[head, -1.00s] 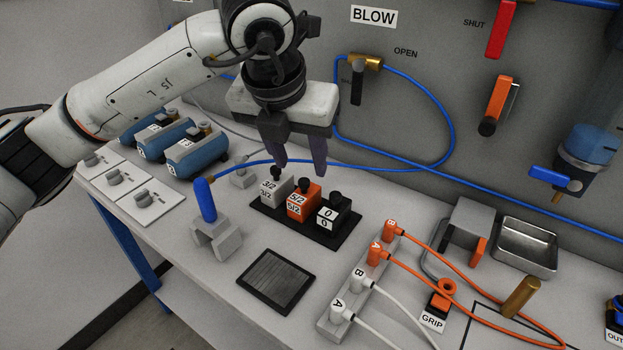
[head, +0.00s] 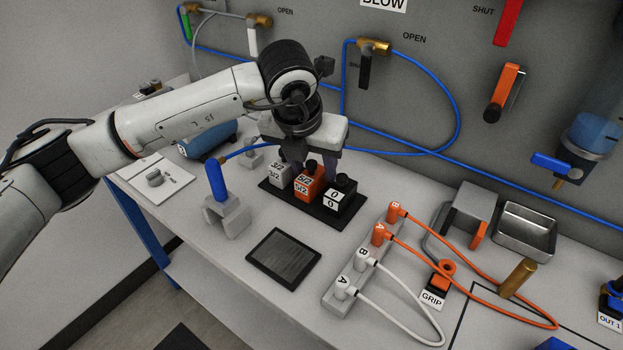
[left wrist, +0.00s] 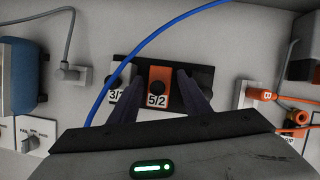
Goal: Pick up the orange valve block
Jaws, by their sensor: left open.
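The orange valve block (head: 309,185), labelled 5/2 with a black knob on top, stands in the middle of a black tray (head: 328,222). My left gripper (head: 311,172) is open and pointed down over the orange block. In the left wrist view the orange block (left wrist: 158,100) lies between the two open fingers, which overlap the neighbouring blocks in the picture. I cannot tell whether the fingers touch anything. My right gripper is not in view.
A blue hose (left wrist: 130,60) crosses the left wrist view near the blocks. A grey stand (head: 227,217) with a blue-handled tool, a dark mesh pad (head: 283,259) and a connector strip (head: 345,284) with cables are in front. A metal tray (head: 525,231) is at right.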

